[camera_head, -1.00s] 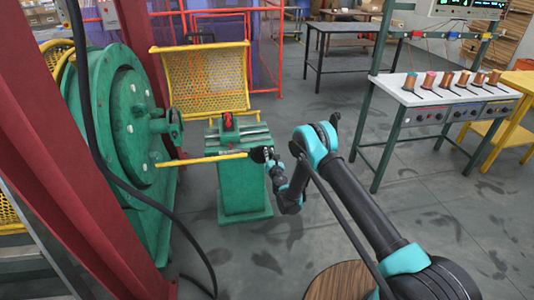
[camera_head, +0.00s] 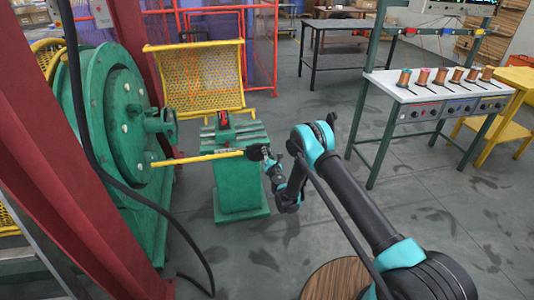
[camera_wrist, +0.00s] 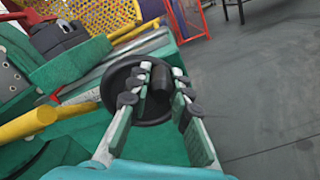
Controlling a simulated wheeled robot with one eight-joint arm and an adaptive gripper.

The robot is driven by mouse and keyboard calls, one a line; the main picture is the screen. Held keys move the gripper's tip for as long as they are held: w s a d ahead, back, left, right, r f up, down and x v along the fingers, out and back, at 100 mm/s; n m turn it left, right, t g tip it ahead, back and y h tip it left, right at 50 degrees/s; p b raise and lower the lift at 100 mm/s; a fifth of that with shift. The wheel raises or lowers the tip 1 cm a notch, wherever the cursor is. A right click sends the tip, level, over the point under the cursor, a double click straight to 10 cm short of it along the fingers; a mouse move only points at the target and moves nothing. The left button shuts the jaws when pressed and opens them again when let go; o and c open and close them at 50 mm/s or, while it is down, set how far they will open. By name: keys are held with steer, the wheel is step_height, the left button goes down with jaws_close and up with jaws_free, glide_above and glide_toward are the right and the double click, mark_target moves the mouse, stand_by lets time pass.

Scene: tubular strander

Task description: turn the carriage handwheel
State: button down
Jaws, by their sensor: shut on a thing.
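The carriage handwheel (camera_wrist: 113,92) is a dark disc with a black knob-like handle (camera_wrist: 160,76) standing out from its face. In the head view the handwheel (camera_head: 254,152) is small and dark, at the right side of the green carriage pedestal (camera_head: 240,190). My gripper (camera_wrist: 157,82) has one finger on each side of the handle and is shut on it. In the head view my gripper (camera_head: 266,157) is at the wheel, and its fingers are too small to make out. The fingers hide part of the wheel's rim.
A yellow bar (camera_head: 195,159) runs from the large green drum (camera_head: 125,125) towards the wheel. A yellow mesh guard (camera_head: 200,78) stands behind the carriage. A bench with several copper spools (camera_head: 440,77) is at the right. The floor (camera_head: 330,100) between is open.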

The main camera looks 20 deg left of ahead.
steer(key=c, duration=1.4)
jaws_free()
steer(key=shift+r, duration=0.1)
step_height(320, 180, up, 10)
steer(key=shift+f, duration=0.1)
